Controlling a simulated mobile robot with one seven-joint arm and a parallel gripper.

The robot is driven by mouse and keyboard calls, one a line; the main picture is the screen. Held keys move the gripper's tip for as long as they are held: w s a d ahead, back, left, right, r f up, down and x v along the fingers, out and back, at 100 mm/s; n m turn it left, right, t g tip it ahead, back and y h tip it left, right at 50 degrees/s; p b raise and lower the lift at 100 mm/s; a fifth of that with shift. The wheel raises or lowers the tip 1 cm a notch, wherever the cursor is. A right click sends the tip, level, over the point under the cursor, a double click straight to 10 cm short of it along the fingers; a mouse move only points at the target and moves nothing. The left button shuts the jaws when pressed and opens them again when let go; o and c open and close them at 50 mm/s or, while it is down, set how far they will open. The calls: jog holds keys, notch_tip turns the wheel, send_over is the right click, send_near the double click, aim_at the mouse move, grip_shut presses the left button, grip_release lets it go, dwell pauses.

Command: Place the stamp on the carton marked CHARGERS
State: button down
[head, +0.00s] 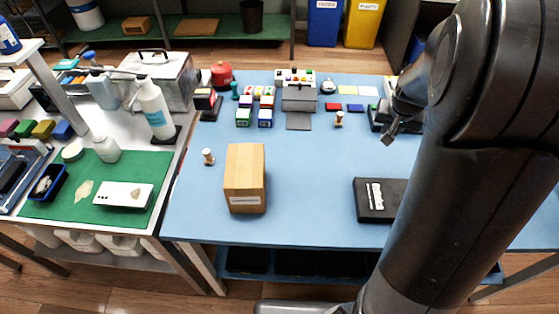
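A tall brown carton (245,175) stands on the blue table, left of centre. A white label is low on its front, but the print is too small to read. One small stamp-like object (208,157) with a pale wooden handle stands just left of the carton. A second similar stamp (339,119) stands farther back, right of centre. My gripper (389,137) hangs over the right part of the table, right of the second stamp and apart from it. Its fingers are small and dark, so I cannot tell whether they are open.
A black case (368,209) with white items lies at the front right. Small coloured boxes (265,117), a grey stand (298,100) and coloured pads (352,107) line the back. A side bench with a green mat (155,170) and bottle (154,108) is left. The table's middle is clear.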

jog(key=s+a+r+n+y, duration=0.1)
jog(key=s+a+r+n, duration=0.25)
jog(key=a, duration=0.55)
jog(key=s+a+r+n+g+y, duration=0.1)
jog(key=s+a+r+n+y, duration=0.2)
jog(key=a, duration=0.7)
jog(key=s+a+r+n, duration=0.25)
jog(key=a+n, duration=0.25)
jog(key=a, duration=0.4)
send_near(239, 159)
jog(key=shift+w+a+f, duration=0.15)
jog(key=shift+w, duration=0.25)
jog(key=shift+w+a+f, duration=0.2)
jog(key=shift+w, duration=0.25)
jog(key=shift+a+f, duration=0.15)
jog(key=shift+a, duration=0.1)
jog(key=shift+a+f, duration=0.1)
jog(key=shift+f, duration=1.95)
jog(key=c, duration=1.3)
grip_release()
jog(key=shift+f, duration=0.1)
jog(key=shift+o, duration=0.2)
